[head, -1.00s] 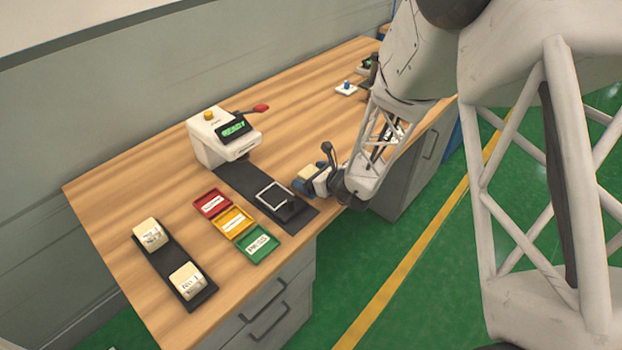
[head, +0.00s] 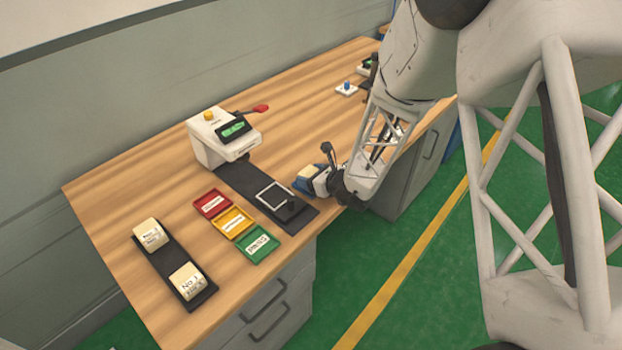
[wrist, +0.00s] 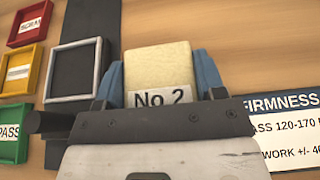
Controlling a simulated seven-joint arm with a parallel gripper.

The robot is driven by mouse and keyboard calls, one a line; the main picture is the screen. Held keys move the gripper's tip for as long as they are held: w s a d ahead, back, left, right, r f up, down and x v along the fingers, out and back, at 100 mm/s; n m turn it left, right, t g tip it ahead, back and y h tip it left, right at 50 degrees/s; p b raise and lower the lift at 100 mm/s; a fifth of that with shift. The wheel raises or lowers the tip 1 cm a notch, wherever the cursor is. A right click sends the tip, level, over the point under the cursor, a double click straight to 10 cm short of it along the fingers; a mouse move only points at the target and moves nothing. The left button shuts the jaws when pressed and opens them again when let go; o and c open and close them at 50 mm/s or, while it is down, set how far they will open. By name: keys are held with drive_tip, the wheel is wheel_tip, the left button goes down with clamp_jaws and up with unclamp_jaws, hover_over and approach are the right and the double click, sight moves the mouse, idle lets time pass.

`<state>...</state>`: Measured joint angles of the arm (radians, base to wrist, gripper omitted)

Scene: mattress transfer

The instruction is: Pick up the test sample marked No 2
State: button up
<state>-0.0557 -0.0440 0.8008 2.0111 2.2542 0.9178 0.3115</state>
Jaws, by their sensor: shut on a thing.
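The test sample marked No 2 (wrist: 158,72) is a cream foam block with a white label reading "No 2" in the wrist view. My gripper (wrist: 160,85) has its blue fingers on both sides of the block and is shut on it. In the head view my gripper (head: 308,182) is over the desk, right of the black strip, with the sample's cream top (head: 312,171) partly hidden between the fingers. I cannot tell whether the sample touches the desk.
A black strip with a square frame (head: 272,194) runs from the white tester (head: 220,138). Red (head: 212,204), yellow (head: 233,221) and green (head: 257,244) trays lie left of it. A black rack (head: 170,257) holds two cream blocks. A firmness card (wrist: 285,130) lies beside the gripper.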

sight(311, 173)
drive_tip(key=shift+r, duration=0.7)
wheel_tip(311, 173, up, 2)
drive_tip(key=s+d+r, duration=0.1)
drive_tip(key=s+d, duration=0.2)
drive_tip(key=s, duration=1.2)
drive_tip(key=shift+s+d+r, duration=0.2)
drive_tip(key=shift+s+r, duration=0.05)
drive_tip(key=shift+s, duration=0.05)
